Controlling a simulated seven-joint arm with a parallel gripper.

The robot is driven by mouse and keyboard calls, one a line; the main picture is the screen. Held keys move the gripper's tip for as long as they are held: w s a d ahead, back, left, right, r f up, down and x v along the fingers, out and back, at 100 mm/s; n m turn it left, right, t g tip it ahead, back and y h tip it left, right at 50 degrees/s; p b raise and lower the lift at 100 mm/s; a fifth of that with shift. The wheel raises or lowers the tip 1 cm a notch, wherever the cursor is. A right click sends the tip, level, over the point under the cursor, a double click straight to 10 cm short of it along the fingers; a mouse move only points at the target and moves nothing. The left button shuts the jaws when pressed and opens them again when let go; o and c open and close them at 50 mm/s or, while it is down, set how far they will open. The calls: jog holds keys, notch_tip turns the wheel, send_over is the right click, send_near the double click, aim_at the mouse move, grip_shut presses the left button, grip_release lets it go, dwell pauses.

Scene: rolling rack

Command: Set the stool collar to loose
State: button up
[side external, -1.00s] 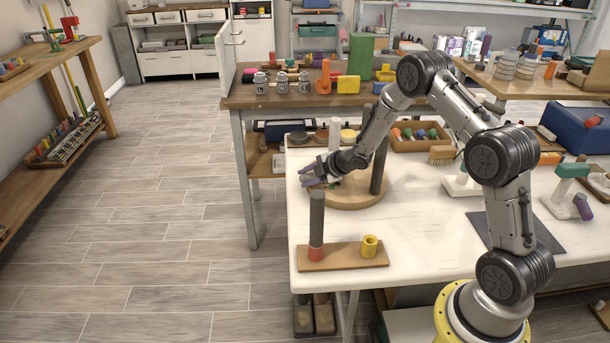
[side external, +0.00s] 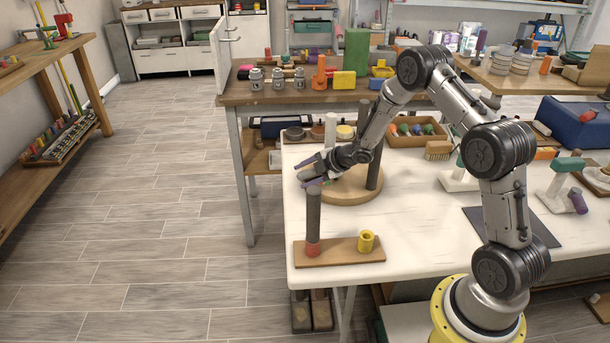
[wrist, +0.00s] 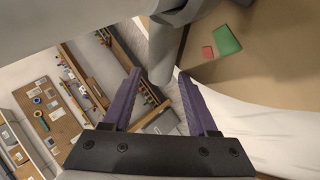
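A round wooden base (side external: 350,195) stands at the back left of the white table, with a dark post (side external: 373,168) and a paler post (side external: 330,130) at it. In the wrist view, red (wrist: 207,52) and green (wrist: 228,40) patches lie on a wooden surface (wrist: 215,75). A grey part (wrist: 162,52) hangs down there, ahead of the gap between my fingers; I cannot tell for sure that it is the collar.
A wooden board (side external: 340,251) at the table's front left bears a dark post with a red foot (side external: 313,215) and a yellow ring (side external: 366,240), close to my gripper. The middle of the tabletop is clear.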

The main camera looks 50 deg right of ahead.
dwell(0.4)
jog(key=shift+w+d+m+h, duration=0.2)
jog(key=shift+w+m+h, duration=0.45)
jog(key=shift+m, duration=0.1)
jog(key=shift+w+d+m+h, duration=0.15)
jog(key=shift+w+m+h, duration=0.4)
jog(key=shift+m+h, duration=0.15)
jog(key=shift+w+d+r+m+g+h, duration=0.1)
jog(key=shift+w+d+m+h, duration=0.25)
jog(key=shift+w+m+h, duration=0.25)
jog(key=shift+w+d+m+g+h, duration=0.1)
jog(key=shift+w+d+m+h, duration=0.3)
jog(key=shift+m, duration=0.35)
jog(key=shift+w+d+r+m+g+h, duration=0.1)
jog(key=shift+w+d+m+h, duration=0.2)
jog(key=shift+m+h, duration=0.35)
jog(key=v, duration=1.4)
jog(key=shift+s+a+r+t+y, duration=0.55)
jog(key=shift+s+a+r, duration=0.7)
jog(key=shift+r, duration=2.3)
jog(key=shift+s+a+r+t+y, duration=0.6)
jog(key=shift+a+r, duration=1.05)
jog(key=shift+r, duration=1.9)
jog(key=shift+s+a+r+t+y, duration=0.25)
jog(key=shift+s+a+r+t, duration=0.8)
jog(key=shift+r, duration=2.5)
jog(key=shift+s+a+g, duration=0.25)
jog(key=shift+a+g, duration=0.15)
jog(key=shift+c, duration=0.2)
